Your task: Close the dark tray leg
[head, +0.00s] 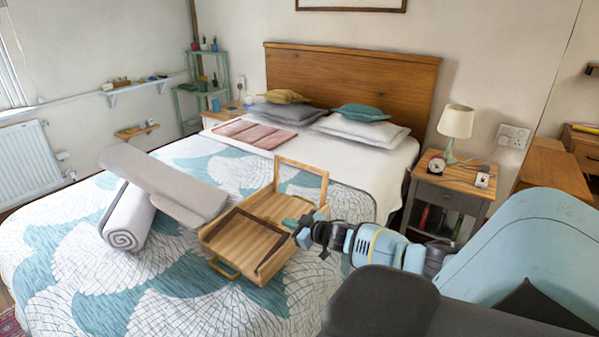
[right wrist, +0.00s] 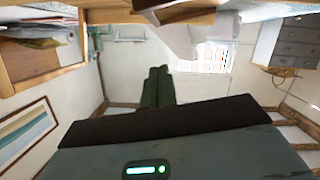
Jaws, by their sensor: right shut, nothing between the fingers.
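A light wooden bed tray (head: 225,262) lies on the bed with a yellowish handle at its near end. Its light leg frame (head: 325,187) stands up at the far side. The dark brown leg frame (head: 272,256) lies low across the tray's inside; I cannot tell whether it is fully flat. My right gripper (head: 299,229) is at the tray's right side, near the dark leg's right end; contact is unclear. Its fingers (right wrist: 157,87) are together and empty in the right wrist view. My left gripper is not in view.
A grey rolled mat (head: 128,222) and a grey slab-like piece (head: 165,182) are left of the tray. Pillows (head: 360,128) and a folded pink blanket (head: 255,134) lie toward the headboard. A nightstand (head: 447,190) with a lamp stands right of the bed.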

